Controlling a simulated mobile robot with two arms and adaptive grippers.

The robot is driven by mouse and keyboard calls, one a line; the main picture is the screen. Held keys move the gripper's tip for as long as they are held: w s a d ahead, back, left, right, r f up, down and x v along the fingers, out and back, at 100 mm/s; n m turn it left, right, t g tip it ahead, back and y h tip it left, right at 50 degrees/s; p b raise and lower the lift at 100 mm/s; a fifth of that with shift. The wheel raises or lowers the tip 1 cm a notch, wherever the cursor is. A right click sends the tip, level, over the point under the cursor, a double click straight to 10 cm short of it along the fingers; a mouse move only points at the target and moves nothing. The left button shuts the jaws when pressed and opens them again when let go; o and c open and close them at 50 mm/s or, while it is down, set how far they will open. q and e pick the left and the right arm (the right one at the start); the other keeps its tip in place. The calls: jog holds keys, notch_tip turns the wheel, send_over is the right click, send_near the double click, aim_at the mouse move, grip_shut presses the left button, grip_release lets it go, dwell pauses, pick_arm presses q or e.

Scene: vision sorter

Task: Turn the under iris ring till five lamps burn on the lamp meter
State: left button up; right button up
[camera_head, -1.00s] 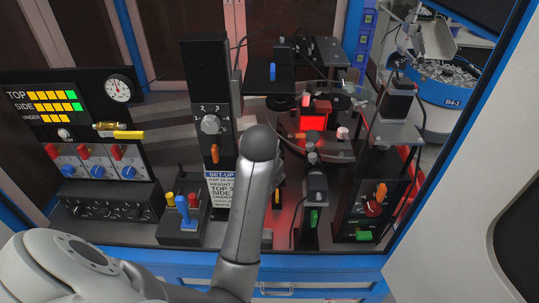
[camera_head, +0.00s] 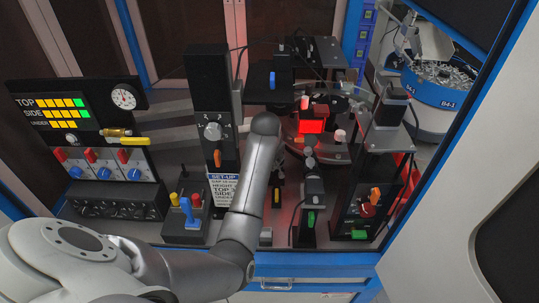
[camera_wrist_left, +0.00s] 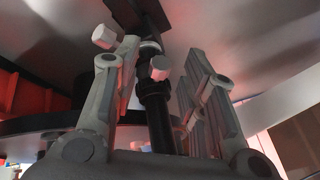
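The lamp meter (camera_head: 62,104) stands at the left in the head view. Its TOP and SIDE rows show yellow lamps with a green one at the end. The UNDER row (camera_head: 60,123) is shorter and shows only yellow; its exact count is hard to read. In the left wrist view, my left gripper (camera_wrist_left: 163,58) is open, its fingers on either side of a dark lens-like barrel (camera_wrist_left: 154,105) with a white knob (camera_wrist_left: 160,68). I cannot tell whether this is the under iris ring, or whether a finger touches it. In the head view my forearm hides that gripper. My right gripper is out of view.
A red-lit block (camera_head: 311,125) stands over the round plate behind my arm. A black post with a dial (camera_head: 212,131) stands left of my arm, and a column with an orange handle (camera_head: 375,195) stands right.

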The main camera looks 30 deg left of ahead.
pick_arm(q)
grip_shut()
jog(key=shift+w+d+n+g+y, duration=0.1)
jog(key=shift+d+n+g+y, duration=0.2)
jog(key=shift+n, duration=0.4)
jog(key=shift+w+d+n+g+y, duration=0.1)
jog(key=shift+d+n+y, duration=0.2)
jog(key=shift+n, duration=0.4)
